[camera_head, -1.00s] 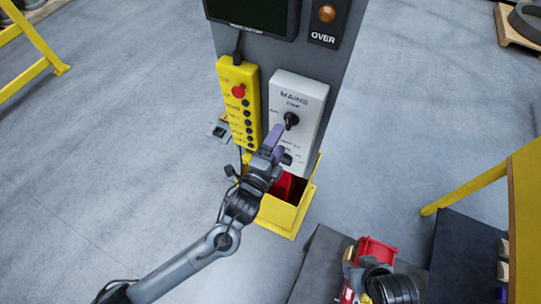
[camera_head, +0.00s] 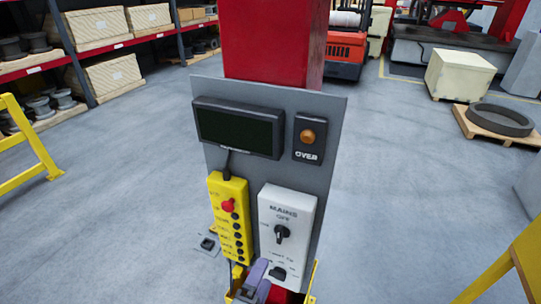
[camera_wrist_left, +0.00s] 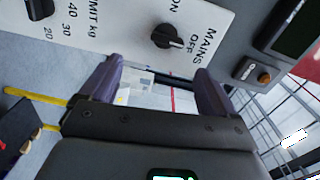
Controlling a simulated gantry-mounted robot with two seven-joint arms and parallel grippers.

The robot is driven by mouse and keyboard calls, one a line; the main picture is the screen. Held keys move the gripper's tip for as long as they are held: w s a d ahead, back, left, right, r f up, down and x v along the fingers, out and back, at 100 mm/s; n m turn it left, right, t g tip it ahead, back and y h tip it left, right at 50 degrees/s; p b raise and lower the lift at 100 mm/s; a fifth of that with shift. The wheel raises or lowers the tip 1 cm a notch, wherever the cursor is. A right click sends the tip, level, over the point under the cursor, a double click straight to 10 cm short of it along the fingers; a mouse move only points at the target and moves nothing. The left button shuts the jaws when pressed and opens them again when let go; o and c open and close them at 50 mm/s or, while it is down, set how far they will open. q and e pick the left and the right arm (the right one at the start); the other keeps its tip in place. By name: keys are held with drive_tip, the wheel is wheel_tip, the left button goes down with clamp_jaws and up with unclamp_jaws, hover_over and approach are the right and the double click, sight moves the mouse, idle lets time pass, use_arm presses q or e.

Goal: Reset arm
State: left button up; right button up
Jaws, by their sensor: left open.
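My left gripper (camera_head: 266,276) is at the bottom edge of the head view, in front of the lower part of the white MAINS box (camera_head: 292,211). Its purple fingers also show in the left wrist view (camera_wrist_left: 158,82), spread apart with nothing between them. The black MAINS knob (camera_head: 281,234) is above the gripper in the head view and beyond the fingers in the wrist view (camera_wrist_left: 167,37), apart from them. A second black knob (camera_head: 278,272) sits lower on the box. My right gripper is not in view.
A yellow button pendant (camera_head: 229,217) with a red button hangs left of the box. A dark screen (camera_head: 239,128) and an orange OVER lamp (camera_head: 308,137) are above. Yellow rails (camera_head: 30,150) stand at left and lower right. Open floor surrounds the panel.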

use_arm(q)
drive_tip(key=s+a+f+n+g+y+p, duration=0.3)
drive_tip(key=s+a+n+g, duration=0.3)
drive_tip(key=s+a+n, duration=0.3)
drive_tip(key=s+a+f+n+g+y+p, duration=0.3)
drive_tip(key=s+a+n+g, duration=0.4)
drive_tip(key=s, duration=0.7)
drive_tip(key=a+n, duration=0.2)
drive_tip(key=shift+a+f+n, duration=0.3)
drive_tip(key=shift+n, duration=0.1)
drive_tip(key=shift+s, duration=0.1)
